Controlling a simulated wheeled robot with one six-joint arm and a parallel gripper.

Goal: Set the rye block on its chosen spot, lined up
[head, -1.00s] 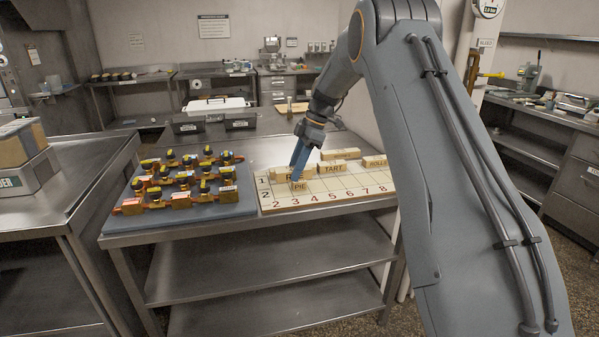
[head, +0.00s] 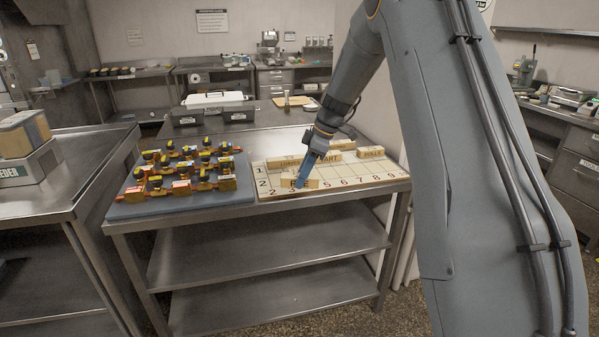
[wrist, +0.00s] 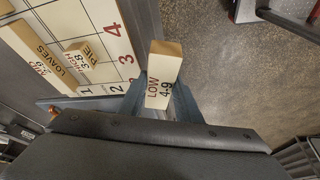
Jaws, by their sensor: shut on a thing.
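My gripper (wrist: 160,100) is shut on a pale wooden block (wrist: 163,66) in the wrist view. Its visible face reads "LOW 4-9"; I cannot read the word rye on it. The numbered board (head: 352,181) lies on the steel table, with columns along its front edge and rows 1 and 2. In the head view my gripper (head: 303,180) is low over the board's front left, near column 3, with its fingers hiding part of a block there.
A PIE block (wrist: 88,55) and a LOAVES block (wrist: 41,53) stand on the board near the held one. TART (head: 328,159) and ROLLS (head: 370,153) blocks stand farther right. A blue-grey mat (head: 180,209) with several dark-topped items lies left. The board's front right is clear.

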